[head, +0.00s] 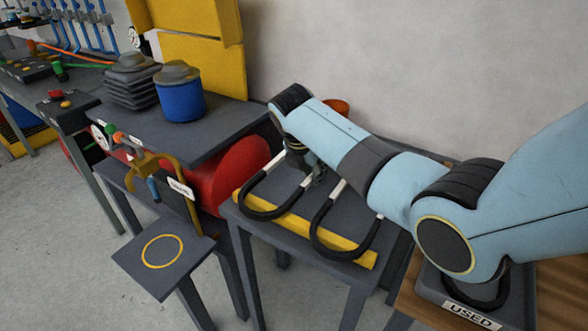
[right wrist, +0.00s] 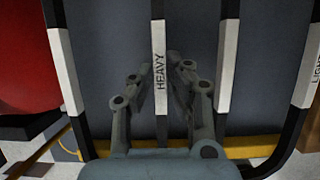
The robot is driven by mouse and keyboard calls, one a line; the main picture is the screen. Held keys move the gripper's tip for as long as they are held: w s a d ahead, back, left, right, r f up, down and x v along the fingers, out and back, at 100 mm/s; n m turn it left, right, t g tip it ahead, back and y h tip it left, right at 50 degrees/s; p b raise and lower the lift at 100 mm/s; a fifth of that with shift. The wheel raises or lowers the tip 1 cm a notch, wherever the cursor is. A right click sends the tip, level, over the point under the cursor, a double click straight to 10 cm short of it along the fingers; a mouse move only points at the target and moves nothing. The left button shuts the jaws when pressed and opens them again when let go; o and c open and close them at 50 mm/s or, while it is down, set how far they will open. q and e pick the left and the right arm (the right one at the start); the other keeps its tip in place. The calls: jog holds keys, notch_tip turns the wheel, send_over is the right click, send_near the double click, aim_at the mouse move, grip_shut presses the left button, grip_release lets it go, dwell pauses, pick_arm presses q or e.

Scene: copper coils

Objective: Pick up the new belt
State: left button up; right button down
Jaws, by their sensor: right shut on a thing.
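Two black belts with white bands lie side by side on a grey stand (head: 285,232). The left belt (head: 262,212) reads HEAVY on one white band in the right wrist view (right wrist: 159,35). The right belt (head: 340,256) has a band partly reading LIGHT in the right wrist view (right wrist: 306,75). My right gripper (head: 305,165) is at the left belt's right strand. In the right wrist view its fingers (right wrist: 160,72) are shut on that HEAVY strand. My right arm hides the belts' far ends. My left gripper is not in view.
A yellow strip (head: 362,256) edges the stand's front. A tray labelled USED (head: 473,315) is at the lower right, partly under my arm. A red tank (head: 235,172), a blue canister (head: 180,100) and a small plate with a yellow ring (head: 140,270) are at the left.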

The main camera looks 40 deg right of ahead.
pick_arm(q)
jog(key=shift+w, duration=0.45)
pick_arm(e)
jog(key=shift+r, duration=0.15)
jog(key=shift+r, duration=0.3)
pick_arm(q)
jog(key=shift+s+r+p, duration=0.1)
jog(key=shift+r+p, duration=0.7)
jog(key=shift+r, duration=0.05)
pick_arm(e)
jog(key=s+d+r, duration=0.6)
jog(key=s+r, duration=0.3)
jog(key=r, duration=0.1)
jog(key=shift+s+d, duration=0.3)
jog(key=shift+s, duration=0.05)
